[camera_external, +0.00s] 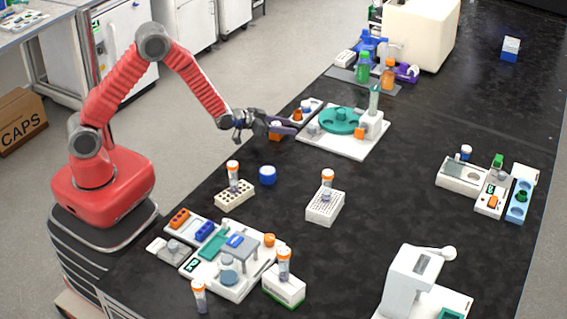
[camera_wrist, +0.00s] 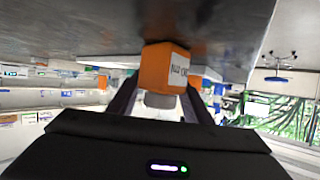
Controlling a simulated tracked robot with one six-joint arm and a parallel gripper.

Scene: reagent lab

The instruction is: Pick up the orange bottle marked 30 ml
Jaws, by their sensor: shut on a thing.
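An orange bottle (camera_wrist: 165,68) with a white label and a pale cap is between the two fingers of my gripper (camera_wrist: 157,100) in the wrist view, which shows the scene upside down. The label's print is too small and inverted to read surely. In the external view my gripper (camera_external: 283,125) is at the bench's left edge, and part of the orange bottle (camera_external: 275,136) shows just below the fingers. My gripper is shut on this bottle. I cannot tell whether its base touches the bench.
A white station with a green round rack (camera_external: 341,121) stands just right of my gripper. A blue cap-like object (camera_external: 267,175) and tube racks (camera_external: 235,196) are nearer the front. Green (camera_external: 363,67) and orange (camera_external: 388,75) bottles stand farther back.

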